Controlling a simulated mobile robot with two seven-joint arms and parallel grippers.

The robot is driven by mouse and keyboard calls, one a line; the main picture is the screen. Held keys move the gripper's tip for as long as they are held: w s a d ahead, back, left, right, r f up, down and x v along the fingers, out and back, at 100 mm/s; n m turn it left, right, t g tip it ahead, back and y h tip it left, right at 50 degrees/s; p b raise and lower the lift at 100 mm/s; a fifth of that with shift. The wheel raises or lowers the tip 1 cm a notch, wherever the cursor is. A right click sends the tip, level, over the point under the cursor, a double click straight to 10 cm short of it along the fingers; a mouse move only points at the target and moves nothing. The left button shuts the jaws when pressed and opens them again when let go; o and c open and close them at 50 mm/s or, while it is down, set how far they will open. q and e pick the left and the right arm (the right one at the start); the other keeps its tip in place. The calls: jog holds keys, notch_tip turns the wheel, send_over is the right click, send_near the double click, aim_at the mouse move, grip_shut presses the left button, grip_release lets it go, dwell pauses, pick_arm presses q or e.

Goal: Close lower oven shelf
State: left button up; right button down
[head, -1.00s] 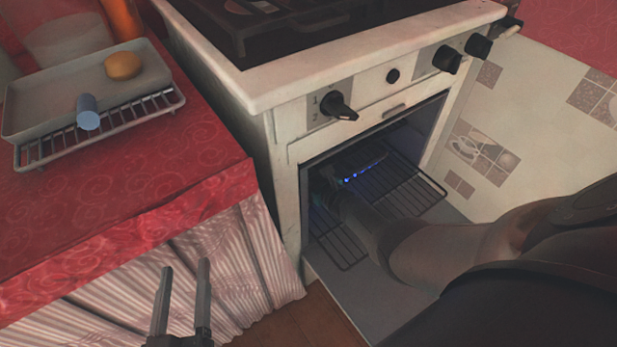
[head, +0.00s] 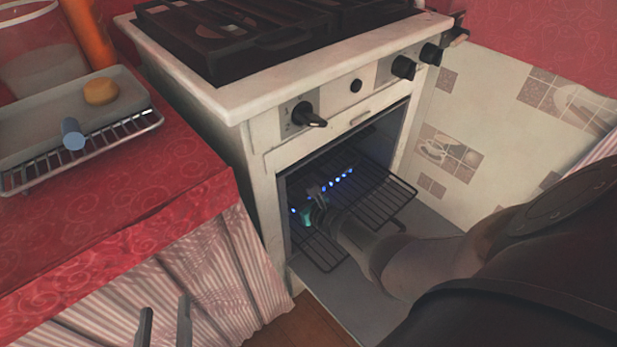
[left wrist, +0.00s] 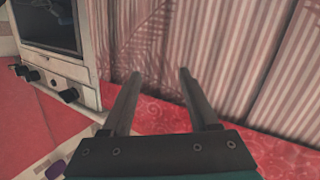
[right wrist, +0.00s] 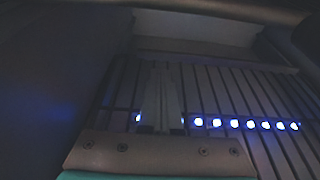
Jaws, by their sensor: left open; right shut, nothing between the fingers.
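The white oven (head: 262,140) stands in the middle of the head view with its door (head: 345,300) folded down open. A wire shelf (head: 375,195) sits inside and reaches toward the opening; a second shelf cannot be made out clearly. My right gripper (head: 312,192) is inside the oven at the shelf, shut and empty. In the right wrist view the right gripper (right wrist: 162,100) lies over the shelf bars (right wrist: 235,95), with blue flames beyond. Whether it touches the bars I cannot tell. My left gripper (head: 165,318) is open and empty before the striped curtain; it also shows in the left wrist view (left wrist: 157,85).
A red counter (head: 110,210) at the left bears a grey tray on a rack (head: 135,122), with a round yellow item and a blue cylinder. Oven knobs (head: 309,115) stick out above the opening. A tiled wall (head: 480,130) stands close at the right.

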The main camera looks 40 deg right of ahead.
jog(key=shift+d, duration=0.2)
jog(key=shift+s+r+p, duration=0.2)
jog(key=shift+s+p, duration=0.4)
jog(key=shift+s, duration=0.05)
jog(key=shift+s+d+r+p, duration=0.15)
jog(key=shift+s+p, duration=0.15)
jog(key=shift+s, duration=0.15)
jog(key=shift+s+r+p, duration=0.25)
jog(key=shift+s+p, duration=0.2)
jog(key=shift+s, duration=0.2)
jog(key=p+v, duration=0.1)
jog(key=v, duration=0.1)
jog(key=shift+s, duration=0.3)
pick_arm(q)
jog(key=s+a+f+g+y+p, duration=0.1)
jog(key=s+a+f+g+y, duration=0.1)
jog(key=a+g+y, duration=0.3)
jog(key=shift+s+a+g+p, duration=0.35)
jog(key=shift+s+a+g, duration=0.4)
jog(key=shift+a+g, duration=1.6)
pick_arm(e)
jog(key=shift+v, duration=1.35)
